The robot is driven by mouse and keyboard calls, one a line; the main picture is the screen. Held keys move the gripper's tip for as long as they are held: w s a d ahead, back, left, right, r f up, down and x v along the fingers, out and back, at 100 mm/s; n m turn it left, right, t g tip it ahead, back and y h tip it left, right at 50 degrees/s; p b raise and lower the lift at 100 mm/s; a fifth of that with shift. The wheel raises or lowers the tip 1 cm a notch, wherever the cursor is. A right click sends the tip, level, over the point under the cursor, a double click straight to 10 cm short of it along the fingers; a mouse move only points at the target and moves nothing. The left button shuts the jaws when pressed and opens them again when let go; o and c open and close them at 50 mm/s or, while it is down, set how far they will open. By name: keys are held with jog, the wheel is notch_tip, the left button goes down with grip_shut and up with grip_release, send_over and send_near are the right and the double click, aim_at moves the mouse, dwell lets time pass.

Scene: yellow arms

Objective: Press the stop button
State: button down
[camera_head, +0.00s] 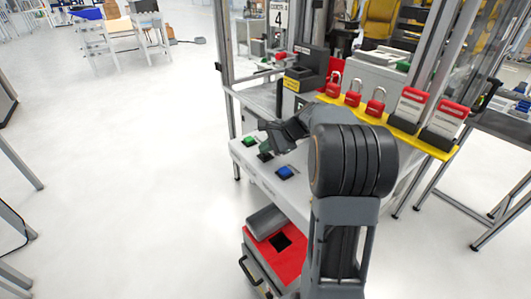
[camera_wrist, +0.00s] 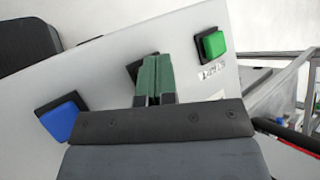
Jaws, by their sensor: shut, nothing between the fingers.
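A white panel (camera_head: 262,178) carries a row of square buttons on black bases. The green button (camera_head: 249,141) is at the left end and the blue button (camera_head: 286,172) at the right end. In the wrist view the green button (camera_wrist: 215,44) is at upper right and the blue button (camera_wrist: 60,118) at lower left. My gripper (camera_wrist: 158,62) has its green fingers together, over a middle button (camera_wrist: 134,68) whose black base edge shows. That button's cap is hidden, so I cannot tell its colour or whether the fingertips touch it. No stop marking is readable.
Red padlocks (camera_head: 353,93) and tags stand on a yellow ledge (camera_head: 397,122) behind the panel. A dark box (camera_head: 303,76) stands at the panel's back. A red case (camera_head: 277,261) is below.

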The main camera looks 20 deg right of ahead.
aim_at(266, 154)
jog(key=shift+r+p, duration=0.6)
jog(key=shift+r, duration=0.2)
notch_tip(266, 154, up, 5)
jog(key=p, duration=0.4)
dwell(0.8)
